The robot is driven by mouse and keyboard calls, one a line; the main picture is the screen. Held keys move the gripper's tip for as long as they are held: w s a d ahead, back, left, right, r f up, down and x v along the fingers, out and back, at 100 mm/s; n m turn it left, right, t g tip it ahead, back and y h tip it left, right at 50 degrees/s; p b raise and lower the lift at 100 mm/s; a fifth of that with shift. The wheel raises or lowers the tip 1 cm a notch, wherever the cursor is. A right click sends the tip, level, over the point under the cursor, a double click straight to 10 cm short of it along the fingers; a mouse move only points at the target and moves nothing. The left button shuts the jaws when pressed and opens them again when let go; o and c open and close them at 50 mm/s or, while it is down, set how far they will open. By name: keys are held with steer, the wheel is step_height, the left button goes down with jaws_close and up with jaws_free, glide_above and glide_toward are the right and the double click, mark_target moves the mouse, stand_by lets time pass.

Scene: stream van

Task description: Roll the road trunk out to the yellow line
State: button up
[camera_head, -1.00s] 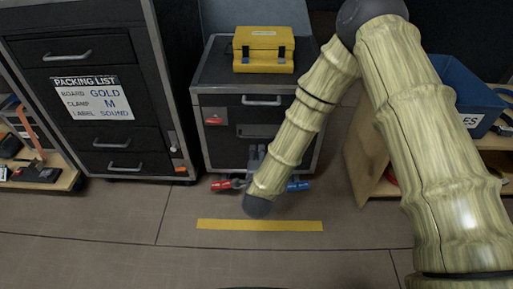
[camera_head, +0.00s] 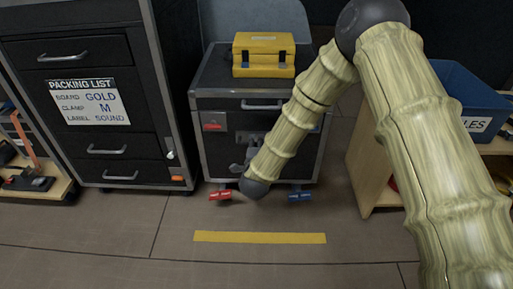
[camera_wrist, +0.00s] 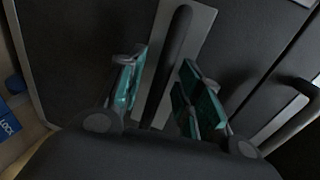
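The road trunk (camera_head: 216,155) is a black case with grey metal edges, standing behind the yellow line (camera_head: 260,237) on the floor, with bare floor between them. A red pedal (camera_head: 220,196) and a blue pedal (camera_head: 300,197) show at its foot. My gripper (camera_head: 252,140) is at the trunk's front, partly hidden by my arm. In the wrist view its teal-padded fingers (camera_wrist: 160,97) are open on either side of a dark bar handle (camera_wrist: 174,50) on a light plate. Gaps show beside the bar; contact is not clear.
A yellow case (camera_head: 263,54) sits on the trunk. A black drawer cabinet (camera_head: 120,165) with a packing list stands close on the left. A wooden shelf (camera_head: 366,170) with a blue bin (camera_head: 455,90) stands right. The floor in front is clear.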

steer(key=shift+w, duration=0.45)
jaws_close()
steer(key=shift+f, duration=0.1)
